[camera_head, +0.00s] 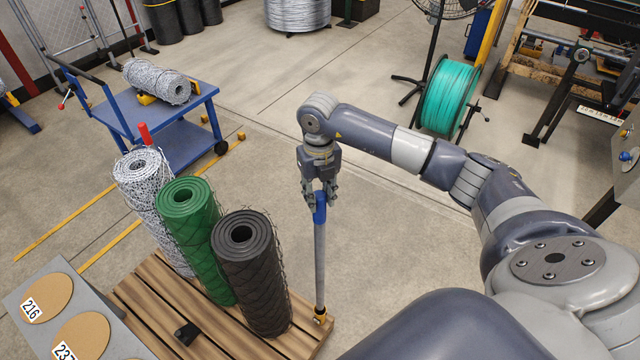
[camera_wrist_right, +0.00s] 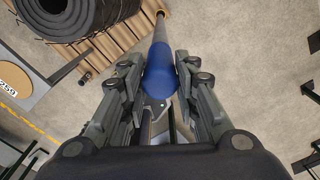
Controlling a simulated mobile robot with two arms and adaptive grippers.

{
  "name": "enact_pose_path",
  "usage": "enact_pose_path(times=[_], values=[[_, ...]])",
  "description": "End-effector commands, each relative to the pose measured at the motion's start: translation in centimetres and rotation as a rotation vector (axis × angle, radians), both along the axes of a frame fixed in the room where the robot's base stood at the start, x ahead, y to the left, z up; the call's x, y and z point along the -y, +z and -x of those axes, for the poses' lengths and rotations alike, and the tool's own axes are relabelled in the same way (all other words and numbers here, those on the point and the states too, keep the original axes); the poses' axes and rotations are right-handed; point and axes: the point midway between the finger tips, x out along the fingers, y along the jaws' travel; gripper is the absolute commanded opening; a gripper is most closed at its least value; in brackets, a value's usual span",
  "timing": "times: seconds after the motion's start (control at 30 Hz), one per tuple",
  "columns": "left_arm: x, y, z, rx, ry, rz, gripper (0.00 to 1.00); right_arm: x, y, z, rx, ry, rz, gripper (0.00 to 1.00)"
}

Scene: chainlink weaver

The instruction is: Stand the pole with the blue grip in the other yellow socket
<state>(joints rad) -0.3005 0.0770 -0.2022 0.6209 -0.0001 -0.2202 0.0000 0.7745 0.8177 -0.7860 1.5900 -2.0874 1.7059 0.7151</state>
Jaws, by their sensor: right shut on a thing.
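The pole (camera_head: 320,262) with the blue grip (camera_head: 320,207) stands close to upright at the right edge of the wooden pallet. Its foot meets a yellow socket (camera_head: 320,318) at the pallet's right corner; I cannot tell how deep it sits. My right gripper (camera_head: 320,192) is shut on the blue grip from above. In the right wrist view the blue grip (camera_wrist_right: 159,75) lies between the fingers of my right gripper (camera_wrist_right: 160,85). A second pole with a red grip (camera_head: 144,133) shows its top behind the rolls; its foot is hidden. The left gripper is not in view.
A wooden pallet (camera_head: 190,345) bears a silver roll (camera_head: 145,185), a green roll (camera_head: 185,225) and a black roll (camera_head: 255,280), just left of the pole. A blue cart (camera_head: 190,140) stands behind. The floor right of the pole is clear.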

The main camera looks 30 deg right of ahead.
Motion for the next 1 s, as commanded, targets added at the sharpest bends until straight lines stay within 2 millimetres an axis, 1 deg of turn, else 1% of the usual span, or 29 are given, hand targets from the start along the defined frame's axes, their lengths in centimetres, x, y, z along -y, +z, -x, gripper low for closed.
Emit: enact_pose_path(times=[0.03,0.13,0.23,0.37,0.57,1.0], values=[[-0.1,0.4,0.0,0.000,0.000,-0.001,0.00,0.2,0.6,-0.3,0.002,-0.057,-0.002,0.09],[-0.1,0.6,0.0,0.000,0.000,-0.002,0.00,0.5,1.0,-0.7,0.002,-0.145,-0.004,0.09],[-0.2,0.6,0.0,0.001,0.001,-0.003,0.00,0.7,1.1,-0.8,0.002,-0.191,-0.004,0.09],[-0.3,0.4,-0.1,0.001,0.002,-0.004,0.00,0.7,0.8,-0.8,0.001,-0.208,-0.004,0.09],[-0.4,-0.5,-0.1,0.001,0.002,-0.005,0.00,0.7,-0.5,-0.8,0.000,-0.206,-0.004,0.09],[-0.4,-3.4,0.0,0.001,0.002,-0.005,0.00,0.7,-5.2,-0.8,0.000,-0.205,-0.004,0.09]])
